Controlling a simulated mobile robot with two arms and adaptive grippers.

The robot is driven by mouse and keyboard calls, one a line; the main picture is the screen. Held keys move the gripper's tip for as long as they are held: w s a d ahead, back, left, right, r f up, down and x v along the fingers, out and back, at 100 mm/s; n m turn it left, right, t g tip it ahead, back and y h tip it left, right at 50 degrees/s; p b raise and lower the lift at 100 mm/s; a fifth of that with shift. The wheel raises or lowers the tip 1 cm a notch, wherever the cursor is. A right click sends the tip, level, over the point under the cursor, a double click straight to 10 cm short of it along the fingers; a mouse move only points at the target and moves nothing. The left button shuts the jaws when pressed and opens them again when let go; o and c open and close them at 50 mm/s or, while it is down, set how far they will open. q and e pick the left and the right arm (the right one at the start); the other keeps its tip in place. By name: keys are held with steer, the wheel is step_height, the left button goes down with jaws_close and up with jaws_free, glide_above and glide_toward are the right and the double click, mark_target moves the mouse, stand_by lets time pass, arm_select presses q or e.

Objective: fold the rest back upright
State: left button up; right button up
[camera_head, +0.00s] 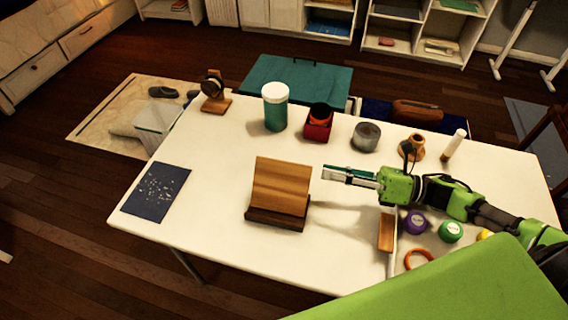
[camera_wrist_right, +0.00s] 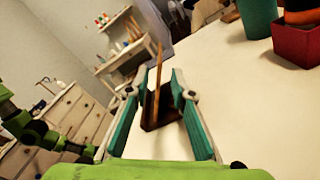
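The wooden rest stands on the white table, left of my right gripper. In the head view its lighter brown panel (camera_head: 282,183) rises from a darker base (camera_head: 276,216) and leans back. In the right wrist view the panel (camera_wrist_right: 157,82) shows edge-on as a thin strip above the dark base (camera_wrist_right: 158,112). My right gripper (camera_head: 324,172) points left at the panel's right side and is just short of it. In the wrist view its two teal fingers (camera_wrist_right: 155,84) are spread, with the panel seen in the gap beyond them. My left gripper is not in view.
Behind the rest stand a teal jar (camera_head: 275,110), a red box (camera_head: 319,124) and a grey tin (camera_head: 366,136). A dark mat (camera_head: 157,192) lies on the left of the table (camera_head: 215,235). A wooden block (camera_head: 386,232) and purple and green round items lie below my right arm.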

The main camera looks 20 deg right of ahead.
mark_target(284, 161)
steer(key=p+x, duration=0.2)
steer(key=x, duration=1)
steer(key=shift+a, duration=0.2)
jaws_close()
